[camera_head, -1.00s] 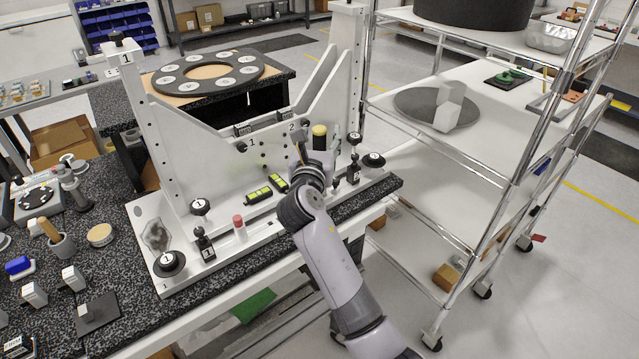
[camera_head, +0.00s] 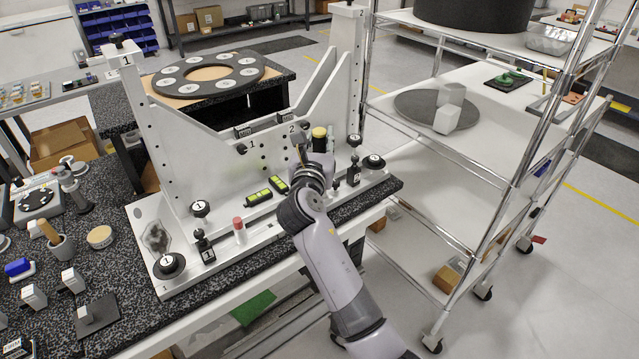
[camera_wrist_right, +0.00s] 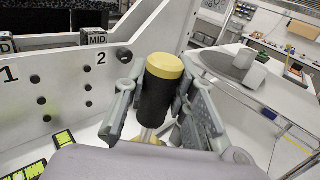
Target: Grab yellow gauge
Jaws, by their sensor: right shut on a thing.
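The yellow gauge is a black cylinder with a yellow cap. It stands upright between the fingers in the right wrist view (camera_wrist_right: 163,68). In the head view its yellow cap (camera_head: 319,132) shows above my right gripper (camera_head: 316,160), beside the white fixture (camera_head: 205,180). In the right wrist view the right gripper (camera_wrist_right: 160,95) has its grey fingers on both sides of the gauge and is shut on it. The gauge's lower end is partly hidden by the gripper. My left gripper is not in view.
Two black-and-yellow-green blocks (camera_head: 259,197) lie on the fixture base left of the gripper. A red-topped pin (camera_head: 239,230) and black knobs (camera_head: 375,161) stand on the base. A wire-frame cart (camera_head: 470,165) stands at right.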

